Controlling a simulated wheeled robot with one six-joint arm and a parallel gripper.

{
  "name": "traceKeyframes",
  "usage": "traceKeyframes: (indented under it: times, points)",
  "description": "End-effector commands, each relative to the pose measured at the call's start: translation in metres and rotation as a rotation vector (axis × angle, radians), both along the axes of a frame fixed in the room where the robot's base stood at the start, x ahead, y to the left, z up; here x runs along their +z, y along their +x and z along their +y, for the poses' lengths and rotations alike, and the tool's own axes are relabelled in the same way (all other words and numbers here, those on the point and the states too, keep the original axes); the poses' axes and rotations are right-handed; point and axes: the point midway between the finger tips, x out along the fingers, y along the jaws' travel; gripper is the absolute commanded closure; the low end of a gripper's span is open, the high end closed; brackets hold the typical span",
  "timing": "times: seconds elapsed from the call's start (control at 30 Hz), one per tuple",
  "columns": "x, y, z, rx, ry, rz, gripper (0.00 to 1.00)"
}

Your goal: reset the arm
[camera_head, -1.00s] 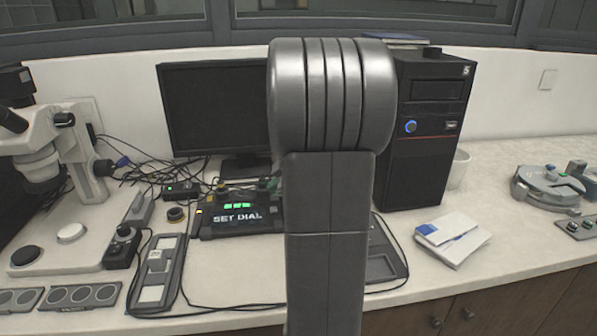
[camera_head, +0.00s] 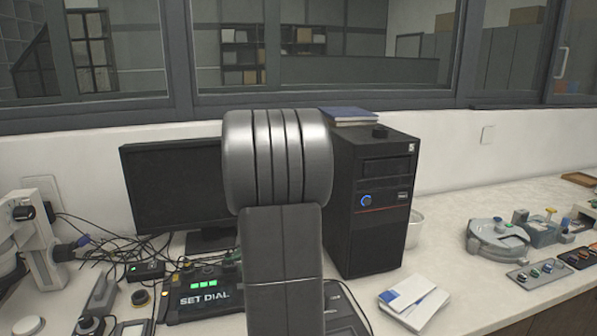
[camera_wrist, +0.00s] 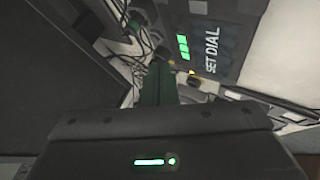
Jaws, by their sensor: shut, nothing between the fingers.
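My arm stands upright in the middle of the head view and hides part of the monitor and the bench behind it. In the wrist view my gripper (camera_wrist: 158,84) shows as narrow dark green fingers beyond a dark housing with a green light. The fingers are together with nothing held between them. The control box (camera_wrist: 225,45) with green lights and the words SET DIAL lies just past the fingertips, to the right. In the head view the control box (camera_head: 195,300) sits left of my arm. I cannot tell whether the fingers touch anything.
A black monitor (camera_head: 170,190) and a black computer tower (camera_head: 372,205) stand behind my arm. Loose cables lie at the left near a microscope (camera_head: 40,235). White booklets (camera_head: 413,300) lie right of the tower. A round grey machine (camera_head: 497,238) stands farther right.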

Motion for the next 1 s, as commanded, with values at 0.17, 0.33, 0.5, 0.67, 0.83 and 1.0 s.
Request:
traceKeyframes:
  times: [0.17,0.33,0.5,0.67,0.83,1.0]
  points:
    - [0.014,0.0,0.0,0.0,0.0,0.0,1.0]
    - [0.016,0.0,0.0,-0.001,-0.001,0.001,1.0]
    - [0.016,0.0,0.0,-0.001,-0.001,0.001,1.0]
    - [0.013,0.0,0.0,-0.001,-0.001,0.001,1.0]
    - [-0.001,0.0,0.0,-0.001,-0.001,0.004,1.0]
    - [-0.027,0.0,-0.001,-0.002,-0.002,0.006,1.0]
